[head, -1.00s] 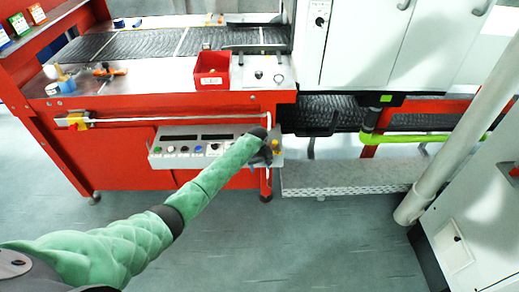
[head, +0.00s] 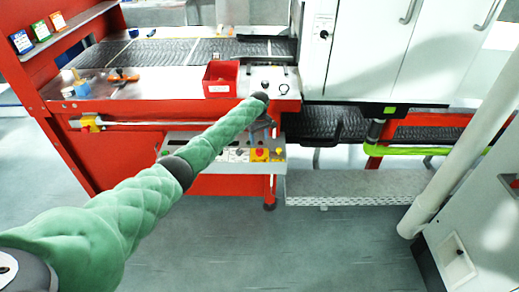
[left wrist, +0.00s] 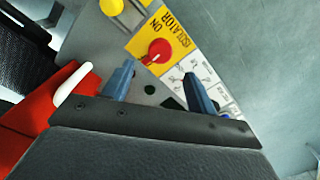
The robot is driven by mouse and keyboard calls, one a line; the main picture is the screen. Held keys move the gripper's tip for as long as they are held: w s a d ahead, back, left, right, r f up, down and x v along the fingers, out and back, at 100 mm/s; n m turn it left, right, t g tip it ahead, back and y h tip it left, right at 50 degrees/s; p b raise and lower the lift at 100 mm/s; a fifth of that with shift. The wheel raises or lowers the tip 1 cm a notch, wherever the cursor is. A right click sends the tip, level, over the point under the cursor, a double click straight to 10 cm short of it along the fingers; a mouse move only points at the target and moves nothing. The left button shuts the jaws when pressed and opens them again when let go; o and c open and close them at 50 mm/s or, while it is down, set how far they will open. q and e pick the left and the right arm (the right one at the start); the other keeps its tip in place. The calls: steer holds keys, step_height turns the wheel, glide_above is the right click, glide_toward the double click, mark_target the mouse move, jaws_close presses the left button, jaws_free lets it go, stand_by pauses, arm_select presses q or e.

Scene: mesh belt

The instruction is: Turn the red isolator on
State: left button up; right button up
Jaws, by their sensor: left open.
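The red isolator (head: 259,154) is a small red rotary knob on a yellow plate, on the grey control panel low on the red machine's front. In the left wrist view the red isolator (left wrist: 157,50) shows large, on its yellow plate (left wrist: 170,28) lettered "ON" and "ISOLATOR". My left gripper (head: 262,130) hangs just above the panel, its jaws partly hidden by my wrist. In the left wrist view my left gripper (left wrist: 160,82) is open and empty, its two blue fingers apart. The knob lies beyond the fingertips, roughly between them, with no contact visible. My right gripper is not in view.
A yellow button (head: 278,152) sits right of the isolator. Red bin (head: 220,79) stands on the worktop above. White push rail (head: 160,123) runs along the red front. A pale perforated step (head: 350,188) lies to the right. The grey floor in front is open.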

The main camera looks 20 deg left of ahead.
mark_target(259, 150)
arm_select(q)
step_height(259, 150, down, 6)
steer(key=shift+r+p, duration=0.25)
steer(key=shift+p, duration=0.35)
steer(key=shift+f, duration=0.55)
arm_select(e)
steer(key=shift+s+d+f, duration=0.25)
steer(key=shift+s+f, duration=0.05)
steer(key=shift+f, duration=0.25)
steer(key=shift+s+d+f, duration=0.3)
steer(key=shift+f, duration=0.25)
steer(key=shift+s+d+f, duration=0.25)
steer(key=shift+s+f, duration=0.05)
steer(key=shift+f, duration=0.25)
arm_select(q)
steer(key=c, duration=1)
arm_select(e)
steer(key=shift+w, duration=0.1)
